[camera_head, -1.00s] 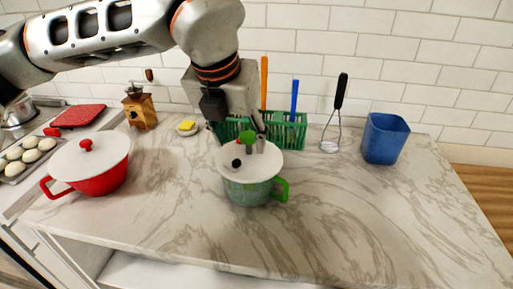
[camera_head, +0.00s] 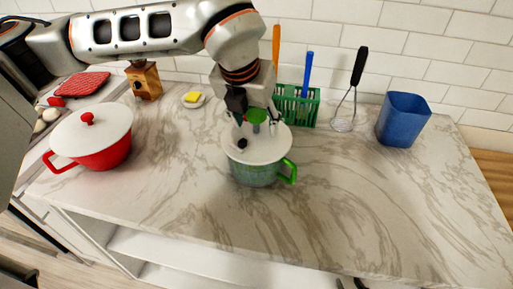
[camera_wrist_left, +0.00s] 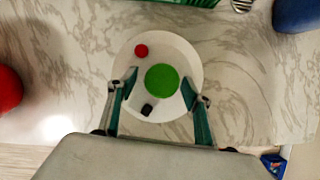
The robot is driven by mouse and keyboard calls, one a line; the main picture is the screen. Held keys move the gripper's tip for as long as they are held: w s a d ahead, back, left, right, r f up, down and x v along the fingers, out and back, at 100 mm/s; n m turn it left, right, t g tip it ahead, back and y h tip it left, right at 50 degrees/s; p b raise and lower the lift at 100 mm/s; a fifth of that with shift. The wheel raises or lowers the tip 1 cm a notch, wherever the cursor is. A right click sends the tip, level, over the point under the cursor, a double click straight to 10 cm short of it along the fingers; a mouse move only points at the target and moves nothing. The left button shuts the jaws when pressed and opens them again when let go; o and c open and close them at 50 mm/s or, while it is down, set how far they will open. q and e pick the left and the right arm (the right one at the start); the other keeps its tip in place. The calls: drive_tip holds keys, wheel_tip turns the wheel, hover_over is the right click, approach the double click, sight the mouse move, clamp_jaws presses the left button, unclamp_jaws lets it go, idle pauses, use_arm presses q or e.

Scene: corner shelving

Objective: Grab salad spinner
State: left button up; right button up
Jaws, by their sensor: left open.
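The salad spinner (camera_head: 257,175) is a translucent green bowl with a green side handle and a white lid, upright on the marble counter. Its lid has a green knob (camera_head: 257,115) and a small black button. In the left wrist view the lid (camera_wrist_left: 175,48) also shows a red button. My left gripper (camera_head: 255,127) is open above the lid. In the wrist view its fingers (camera_wrist_left: 159,86) are on either side of the knob with visible gaps. Small dark tips at the bottom edge of the head view (camera_head: 351,283) may be my right gripper, mostly cut off.
A red pot (camera_head: 103,155) with a white lid stands at left. Behind the spinner are a green basket (camera_head: 298,108) with utensils, a whisk-like tool (camera_head: 345,115) and a blue container (camera_head: 402,120). The front right counter is clear.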

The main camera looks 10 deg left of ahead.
use_arm(q)
drive_tip(key=shift+w+f, duration=0.1)
clamp_jaws()
idle(0.3)
